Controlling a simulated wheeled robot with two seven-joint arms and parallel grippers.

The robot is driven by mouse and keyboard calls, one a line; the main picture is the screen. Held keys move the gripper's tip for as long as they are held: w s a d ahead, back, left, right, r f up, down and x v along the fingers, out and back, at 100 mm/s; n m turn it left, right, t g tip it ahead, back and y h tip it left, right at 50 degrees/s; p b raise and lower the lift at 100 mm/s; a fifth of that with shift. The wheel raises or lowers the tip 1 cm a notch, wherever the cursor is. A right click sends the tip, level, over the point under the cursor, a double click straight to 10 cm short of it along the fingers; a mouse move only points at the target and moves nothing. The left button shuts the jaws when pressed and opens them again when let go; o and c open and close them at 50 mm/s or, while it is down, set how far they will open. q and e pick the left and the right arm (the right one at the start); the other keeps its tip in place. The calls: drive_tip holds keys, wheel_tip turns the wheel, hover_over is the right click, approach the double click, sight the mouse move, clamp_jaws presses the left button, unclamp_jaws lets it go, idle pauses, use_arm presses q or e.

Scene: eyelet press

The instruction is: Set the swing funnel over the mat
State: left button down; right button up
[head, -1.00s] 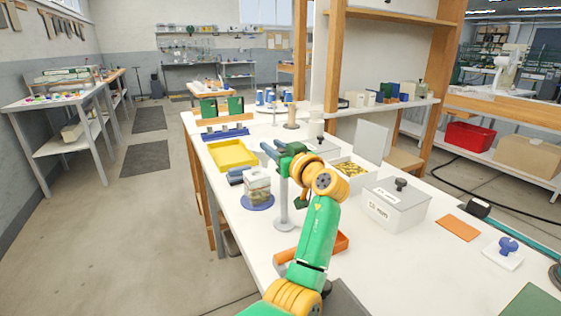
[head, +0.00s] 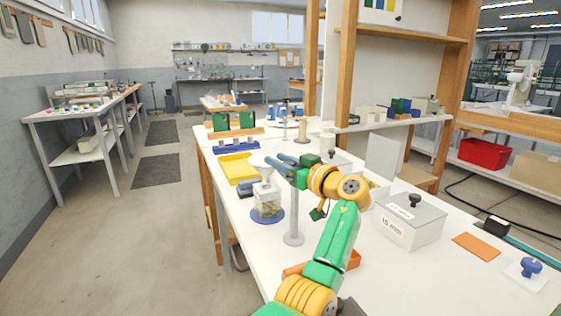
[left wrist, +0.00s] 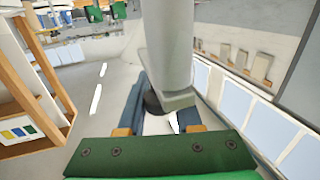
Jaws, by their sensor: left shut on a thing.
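The swing funnel (head: 265,173) is a pale cone at the top of a grey upright post (head: 293,222) with a round foot. In the head view it shows above a clear jar with mixed contents (head: 267,204). The jar stands on the round blue mat (head: 267,219). My left gripper (head: 280,163), with blue fingers, is beside the cone near the post top, shut on part of the swing funnel. In the left wrist view a large grey post (left wrist: 168,45) stands between the fingers and hides much of the grip. My right gripper is not in view.
A grey lidded box (head: 408,224) stands right of my arm. A yellow tray (head: 236,168) and a blue rack (head: 236,146) lie behind the funnel. An orange tray (head: 354,260) is partly hidden by my arm. An orange pad (head: 476,247) lies at the right.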

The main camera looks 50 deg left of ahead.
use_arm(q)
drive_tip(key=c, duration=0.6)
unclamp_jaws()
drive_tip(key=shift+a, duration=0.15)
drive_tip(key=d+b, duration=0.1)
drive_tip(key=d, duration=0.6)
drive_tip(key=shift+d+b, duration=0.1)
drive_tip(key=shift+b, duration=0.3)
drive_tip(key=shift+s, duration=0.1)
drive_tip(key=shift+f, duration=0.1)
